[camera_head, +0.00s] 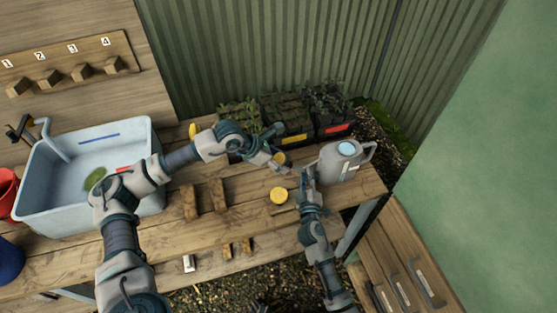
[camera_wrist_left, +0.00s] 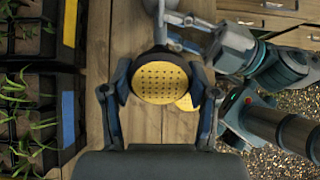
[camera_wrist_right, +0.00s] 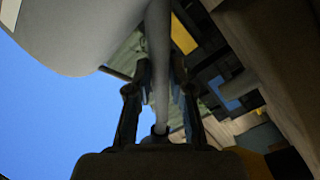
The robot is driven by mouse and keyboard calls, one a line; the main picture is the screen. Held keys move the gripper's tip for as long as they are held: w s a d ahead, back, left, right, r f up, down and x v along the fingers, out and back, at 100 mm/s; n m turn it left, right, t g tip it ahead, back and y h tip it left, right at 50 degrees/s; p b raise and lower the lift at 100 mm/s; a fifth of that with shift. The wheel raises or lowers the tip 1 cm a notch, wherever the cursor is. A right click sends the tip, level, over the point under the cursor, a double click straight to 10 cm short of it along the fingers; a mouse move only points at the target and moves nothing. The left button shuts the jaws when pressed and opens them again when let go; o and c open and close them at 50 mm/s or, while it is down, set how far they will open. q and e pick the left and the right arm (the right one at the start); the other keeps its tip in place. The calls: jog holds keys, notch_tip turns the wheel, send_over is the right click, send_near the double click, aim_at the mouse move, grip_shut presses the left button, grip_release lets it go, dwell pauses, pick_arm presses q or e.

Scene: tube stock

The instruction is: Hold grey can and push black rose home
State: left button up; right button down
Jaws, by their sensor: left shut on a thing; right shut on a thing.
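The grey can (camera_head: 338,168) is a watering can standing on the right part of the bench, its handle to the right. My right gripper (camera_head: 304,178) is shut on its thin grey spout (camera_wrist_right: 158,60), at the can's left side. My left gripper (camera_wrist_left: 160,92) is shut on the rose (camera_wrist_left: 160,82), a dark-rimmed round head with a yellow perforated face. The rose also shows in the head view (camera_head: 280,158), close to the spout side of the can. Whether the rose touches the spout end is hidden.
Another yellow disc (camera_head: 278,196) lies on the bench in front. Planted trays (camera_head: 290,122) stand behind my left gripper. A pale basin (camera_head: 70,210) stands at left. Wooden blocks (camera_head: 190,202) lie mid-bench. The bench's right edge is just beyond the can.

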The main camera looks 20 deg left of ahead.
pick_arm(q)
jog(key=shift+w+d+f, duration=0.15)
jog(key=shift+d+f, duration=0.05)
jog(key=shift+f, duration=0.2)
pick_arm(e)
jog(key=shift+d+f, duration=0.1)
jog(key=shift+f, duration=0.3)
pick_arm(q)
jog(key=o, duration=1.1)
jog(key=v, duration=1.2)
jog(key=shift+a, duration=0.1)
pick_arm(e)
jog(key=c, duration=1.1)
grip_release()
jog(key=shift+c, duration=0.2)
pick_arm(q)
jog(key=shift+w+f, duration=0.1)
pick_arm(e)
jog(key=shift+o, duration=0.9)
jog(key=shift+r, duration=0.15)
